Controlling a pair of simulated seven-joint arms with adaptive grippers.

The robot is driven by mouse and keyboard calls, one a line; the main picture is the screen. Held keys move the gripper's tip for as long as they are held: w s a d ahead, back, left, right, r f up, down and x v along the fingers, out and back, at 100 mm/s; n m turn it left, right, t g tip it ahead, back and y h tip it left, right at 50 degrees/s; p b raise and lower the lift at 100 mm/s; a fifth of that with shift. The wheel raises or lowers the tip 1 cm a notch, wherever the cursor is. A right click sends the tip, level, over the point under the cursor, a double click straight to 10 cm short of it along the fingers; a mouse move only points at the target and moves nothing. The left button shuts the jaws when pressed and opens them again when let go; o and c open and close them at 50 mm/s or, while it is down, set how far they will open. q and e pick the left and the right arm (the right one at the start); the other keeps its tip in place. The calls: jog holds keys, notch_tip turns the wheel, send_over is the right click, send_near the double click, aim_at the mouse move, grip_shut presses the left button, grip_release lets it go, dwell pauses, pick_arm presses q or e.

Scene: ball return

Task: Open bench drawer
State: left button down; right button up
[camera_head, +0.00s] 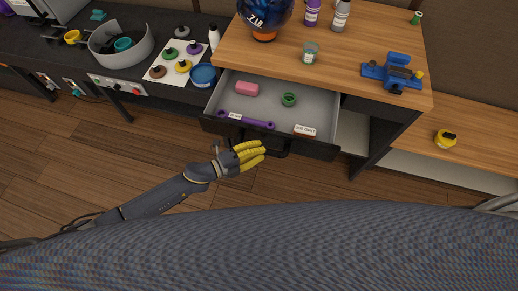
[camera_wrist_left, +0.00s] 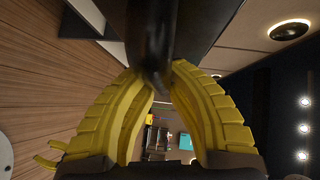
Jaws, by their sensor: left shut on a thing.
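The bench drawer (camera_head: 322,104) stands pulled out from under the wooden bench top, with its grey inside showing. A purple wrench, a pink block, a green ring-shaped item and a small labelled block lie in it. My left gripper (camera_head: 262,156), with yellow fingers, is at the dark handle (camera_head: 283,150) on the drawer's front. In the left wrist view its fingers (camera_wrist_left: 163,85) are closed around the dark handle bar (camera_wrist_left: 152,40). My right gripper is not in view.
A blue bowl (camera_head: 204,76) and coloured discs sit on the dark counter at left. The floor before the drawer is clear.

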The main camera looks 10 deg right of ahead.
pick_arm(q)
jog(key=c, duration=1.2)
grip_release()
jog(key=shift+f, duration=0.1)
jog(key=shift+c, duration=0.2)
jog(key=v, duration=1.2)
jog(key=shift+f, duration=0.1)
